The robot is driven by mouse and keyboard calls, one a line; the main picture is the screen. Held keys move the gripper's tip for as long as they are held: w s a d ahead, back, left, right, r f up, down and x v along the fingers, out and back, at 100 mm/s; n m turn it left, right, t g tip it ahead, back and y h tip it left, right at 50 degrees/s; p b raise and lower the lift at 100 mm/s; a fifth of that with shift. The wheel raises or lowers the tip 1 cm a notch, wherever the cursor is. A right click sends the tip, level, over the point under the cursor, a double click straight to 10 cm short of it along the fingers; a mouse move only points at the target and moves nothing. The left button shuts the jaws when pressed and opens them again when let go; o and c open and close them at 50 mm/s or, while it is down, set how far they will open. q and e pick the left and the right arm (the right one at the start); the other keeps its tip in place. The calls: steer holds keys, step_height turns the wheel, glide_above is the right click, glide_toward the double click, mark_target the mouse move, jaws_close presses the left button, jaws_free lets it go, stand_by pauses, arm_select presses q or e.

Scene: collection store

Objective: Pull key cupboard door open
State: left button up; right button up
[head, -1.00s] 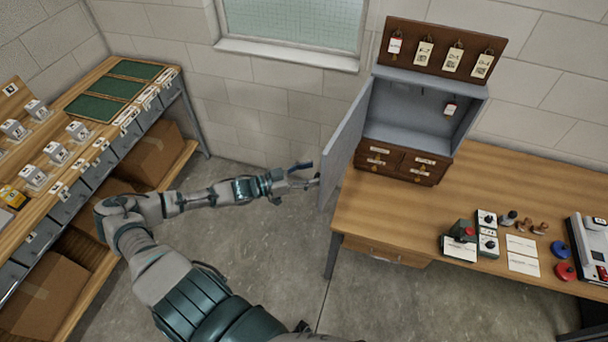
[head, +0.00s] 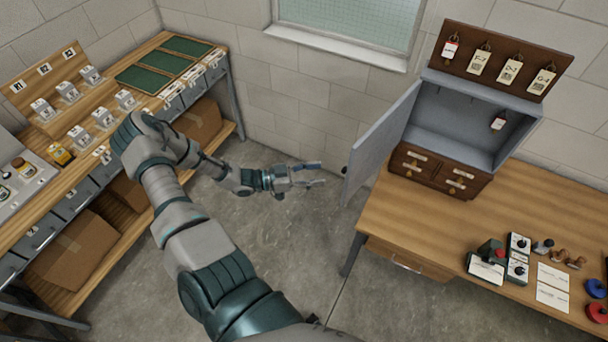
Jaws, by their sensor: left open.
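The key cupboard (head: 455,122) is a grey box on the wooden desk, above a block of small brown drawers. Its grey door (head: 381,143) stands wide open, swung out to the left past the desk's edge. One tagged key hangs inside. My left gripper (head: 318,176) is open and empty, left of the door's free edge, with a visible gap between them. A small dark knob shows at that edge. My right gripper is not in view.
The desk (head: 420,222) holds stamps, cards and small boxes at the right. A brown board (head: 500,60) with several tagged keys stands above the cupboard. A shelf bench (head: 150,105) with trays and cartons runs along the left. Floor between is clear.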

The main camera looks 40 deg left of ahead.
arm_select(q)
steer(key=shift+v, duration=1.6)
